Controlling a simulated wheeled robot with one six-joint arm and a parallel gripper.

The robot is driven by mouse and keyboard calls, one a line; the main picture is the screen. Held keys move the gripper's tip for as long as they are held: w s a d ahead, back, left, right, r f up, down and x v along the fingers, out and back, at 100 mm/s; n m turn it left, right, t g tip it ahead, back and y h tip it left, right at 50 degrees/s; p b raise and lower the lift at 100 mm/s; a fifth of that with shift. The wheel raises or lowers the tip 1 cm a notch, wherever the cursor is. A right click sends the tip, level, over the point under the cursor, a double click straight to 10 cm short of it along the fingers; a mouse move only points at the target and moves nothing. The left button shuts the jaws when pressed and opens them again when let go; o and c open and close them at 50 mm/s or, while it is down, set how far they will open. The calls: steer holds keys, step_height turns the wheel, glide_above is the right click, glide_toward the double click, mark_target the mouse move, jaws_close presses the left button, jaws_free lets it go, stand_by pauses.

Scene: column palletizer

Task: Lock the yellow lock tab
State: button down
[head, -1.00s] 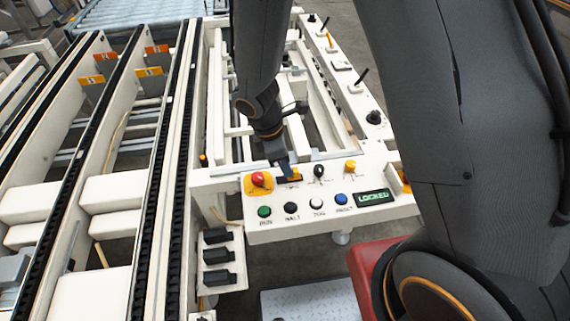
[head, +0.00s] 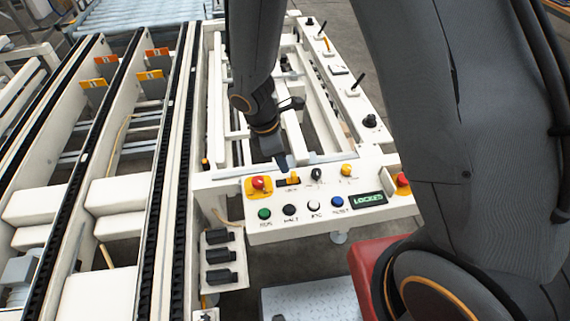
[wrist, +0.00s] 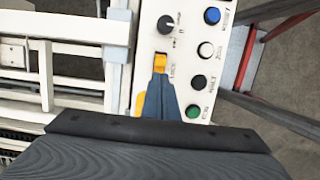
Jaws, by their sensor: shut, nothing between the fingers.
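The yellow lock tab (head: 293,179) sits in a dark slot on the white control panel (head: 262,228), just right of the red emergency button. The wrist view shows the yellow tab (wrist: 160,62) as well, straight ahead of my fingertips. My gripper (head: 288,166) is shut and empty, with its blue-grey fingers just behind the tab. In the wrist view my gripper (wrist: 159,80) points at the tab; I cannot tell there whether they touch. A small display (head: 369,199) reads LOCKED in green letters.
Close to the tab are the red emergency button (head: 258,183), a black knob (head: 317,174) and another yellow knob (head: 347,170). Green, black, white and blue buttons line the panel's front. A white frame stands behind, and conveyor rails run along the left.

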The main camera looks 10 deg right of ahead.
steer(key=p+v, duration=0.5)
steer(key=v, duration=0.1)
steer(key=shift+a, duration=0.15)
stand_by(0.4)
steer(key=s+d+r+m+y+b, duration=0.1)
steer(key=s+d+r+m+b, duration=0.1)
steer(key=d+m, duration=0.2)
steer(key=s+d+r+m+t+y+b, duration=0.1)
steer(key=s+d+r+m+b, duration=0.1)
steer(key=d+m, duration=0.3)
steer(key=s+d+r+m+b, duration=0.2)
steer(key=d+r+m+b, duration=0.2)
steer(key=m, duration=0.5)
steer(key=shift+s+d+y, duration=0.15)
steer(key=shift+d+y, duration=0.25)
steer(key=shift+d, duration=0.25)
steer(key=shift+a, duration=0.1)
